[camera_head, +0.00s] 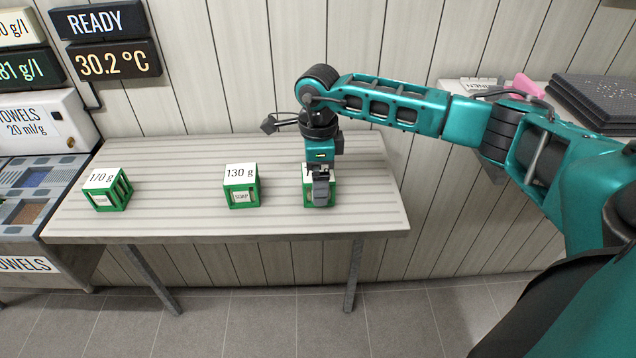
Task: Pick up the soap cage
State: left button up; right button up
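Three green soap cages with white tops stand in a row on the slatted bench (375,214). The left soap cage (108,192) has a top label that seems to read 170 g. The middle soap cage (241,190) is labelled 130 g and has a small SOAP tag on its front. The right soap cage (307,194) is largely hidden by my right gripper (321,190), which points down at it from above, with a dark finger in front of it. Whether the fingers are closed on this cage cannot be seen. My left gripper is out of view.
A towel machine (38,120) with a panel of coloured fields stands at the left, against the bench end. Displays (103,20) hang on the wall above. Dark grey slabs (600,97) and a pink item (528,86) lie on a surface at the right. The bench between the cages is clear.

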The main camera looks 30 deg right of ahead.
jog(key=c, duration=1.1)
jog(key=shift+r, duration=0.15)
